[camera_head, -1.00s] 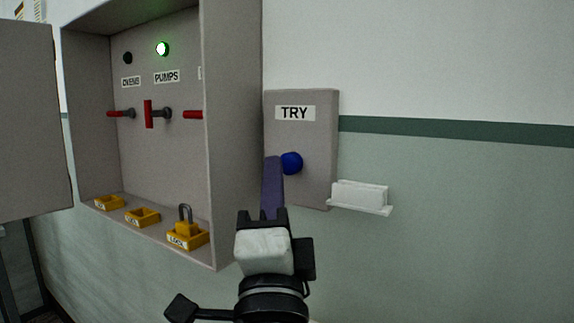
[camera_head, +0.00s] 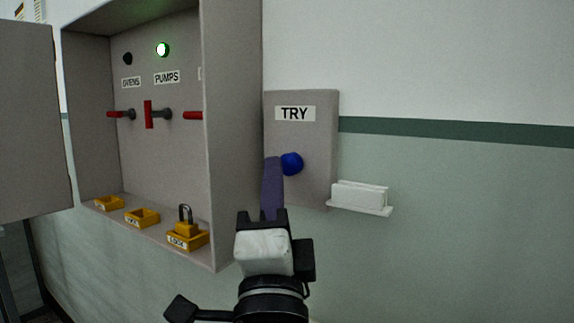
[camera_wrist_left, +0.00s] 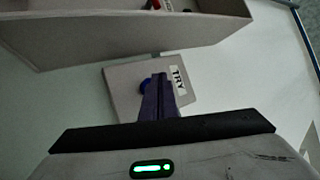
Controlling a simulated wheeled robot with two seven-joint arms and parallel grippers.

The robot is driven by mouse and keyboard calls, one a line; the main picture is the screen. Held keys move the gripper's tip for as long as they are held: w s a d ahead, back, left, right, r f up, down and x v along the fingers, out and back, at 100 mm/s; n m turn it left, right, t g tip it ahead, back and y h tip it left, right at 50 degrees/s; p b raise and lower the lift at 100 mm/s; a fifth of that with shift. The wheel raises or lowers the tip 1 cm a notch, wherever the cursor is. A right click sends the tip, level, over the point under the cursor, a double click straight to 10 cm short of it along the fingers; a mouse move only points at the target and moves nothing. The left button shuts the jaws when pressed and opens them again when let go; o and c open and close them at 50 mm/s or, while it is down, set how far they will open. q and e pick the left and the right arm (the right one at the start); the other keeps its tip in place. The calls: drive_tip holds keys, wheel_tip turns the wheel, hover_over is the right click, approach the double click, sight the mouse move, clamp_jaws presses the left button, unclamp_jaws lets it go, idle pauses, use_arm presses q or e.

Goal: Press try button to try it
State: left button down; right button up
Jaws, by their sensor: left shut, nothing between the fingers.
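The try button is a round blue knob (camera_head: 291,163) on a grey panel (camera_head: 318,172) labelled TRY (camera_head: 295,113), fixed to the wall. My left gripper (camera_head: 272,160) is shut and empty. Its fingertips stand just left of the blue knob in the head view; I cannot tell whether they touch it. In the left wrist view the shut fingers (camera_wrist_left: 158,82) reach over the TRY panel (camera_wrist_left: 119,78), with the blue knob (camera_wrist_left: 144,87) partly hidden beside them. My right gripper is not in view.
An open grey cabinet (camera_head: 233,130) stands left of the panel, with red handles, a lit green PUMPS lamp (camera_head: 162,49), a dark lamp (camera_head: 127,58) and a padlock (camera_head: 186,225) in a yellow tray. A small white wall holder (camera_head: 360,197) is right of the panel.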

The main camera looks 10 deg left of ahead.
use_arm(q)
drive_tip(key=shift+w+d, duration=0.1)
drive_tip(key=shift+w, duration=0.1)
idle(0.7)
drive_tip(key=shift+w, duration=0.2)
drive_tip(key=shift+w+d, duration=0.2)
drive_tip(key=shift+w, duration=0.25)
idle(0.7)
idle(0.3)
drive_tip(key=shift+s+a, duration=0.3)
drive_tip(key=shift+s, duration=0.55)
drive_tip(key=s, duration=0.1)
drive_tip(key=s+a, duration=0.1)
drive_tip(key=s, duration=0.2)
drive_tip(key=shift+s+a+p, duration=0.3)
drive_tip(key=shift+s+a, duration=0.05)
idle(0.4)
